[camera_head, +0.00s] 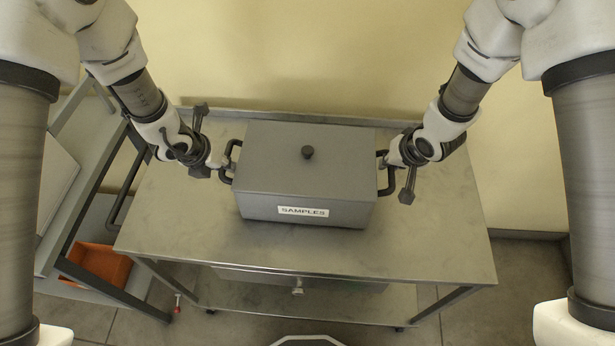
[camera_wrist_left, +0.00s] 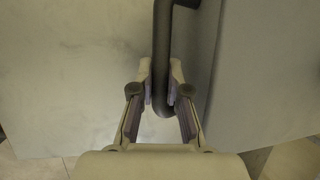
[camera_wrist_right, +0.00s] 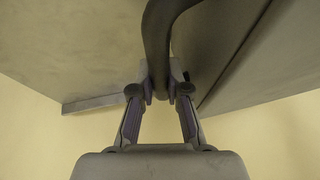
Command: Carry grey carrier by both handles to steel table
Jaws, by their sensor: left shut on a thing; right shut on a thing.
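The grey carrier (camera_head: 300,170) is a lidded box with a black knob and a "SAMPLES" label. It appears level, over the middle of the steel table (camera_head: 430,240); I cannot tell whether it rests on the top or hangs just above it. My left gripper (camera_head: 222,165) is shut on the left black handle (camera_wrist_left: 163,50). My right gripper (camera_head: 388,163) is shut on the right black handle (camera_wrist_right: 157,40). In both wrist views the handle passes between the fingers, with the carrier's side wall to the right of it.
A grey cart (camera_head: 62,262) with an orange bin (camera_head: 98,264) on its lower shelf stands against the table's left side. A yellow wall (camera_head: 300,50) rises behind the table. The tabletop is bare on both sides and in front of the carrier.

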